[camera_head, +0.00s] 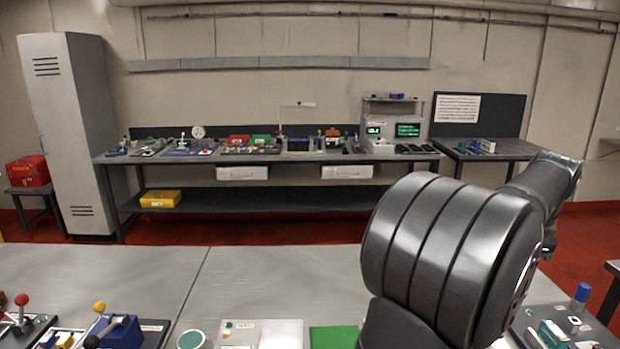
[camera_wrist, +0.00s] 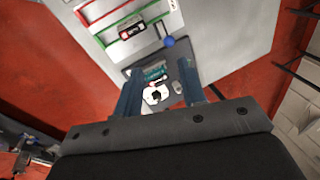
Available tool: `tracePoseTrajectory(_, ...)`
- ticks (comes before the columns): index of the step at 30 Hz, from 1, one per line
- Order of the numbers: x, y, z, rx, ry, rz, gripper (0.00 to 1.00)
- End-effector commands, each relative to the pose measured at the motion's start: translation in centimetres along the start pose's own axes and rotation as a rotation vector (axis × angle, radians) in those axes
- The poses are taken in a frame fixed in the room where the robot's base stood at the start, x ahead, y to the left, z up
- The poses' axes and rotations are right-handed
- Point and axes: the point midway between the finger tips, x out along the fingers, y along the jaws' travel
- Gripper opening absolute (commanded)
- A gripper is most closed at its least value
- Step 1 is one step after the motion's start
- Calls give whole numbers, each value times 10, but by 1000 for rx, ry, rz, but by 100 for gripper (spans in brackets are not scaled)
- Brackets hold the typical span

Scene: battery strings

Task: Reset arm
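My gripper (camera_wrist: 160,70) shows in the wrist view with its two blue-grey fingers apart and nothing held between them. It hangs above a dark tray (camera_wrist: 130,73) on the grey table (camera_wrist: 225,25). On that tray, seen between and beyond the fingers, are a teal block (camera_wrist: 154,73) and a white part with black marks (camera_wrist: 156,95). A lever with a blue knob (camera_wrist: 168,41) stands just past the fingertips. In the head view, my dark arm fills the right foreground and my gripper is out of sight. The blue-topped lever (camera_head: 582,292) shows at the lower right.
In the head view, levers with red (camera_head: 22,299) and yellow (camera_head: 99,306) knobs stand at the table's front left. A green pad (camera_head: 333,338) lies front centre. The middle of the near table (camera_head: 270,275) is clear. A loaded workbench (camera_head: 300,157) stands behind.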

Motion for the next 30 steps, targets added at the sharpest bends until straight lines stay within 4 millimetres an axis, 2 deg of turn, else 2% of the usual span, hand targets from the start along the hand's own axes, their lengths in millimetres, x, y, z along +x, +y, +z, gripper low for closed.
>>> tracePoseTrajectory(6,-25,13,11,-30,31,-40,37)
tracePoseTrajectory(15,-51,30,25,-68,69,-85,37)
tracePoseTrajectory(21,-58,35,30,-80,83,-101,37)
tracePoseTrajectory(30,-60,36,31,-84,86,-103,37)
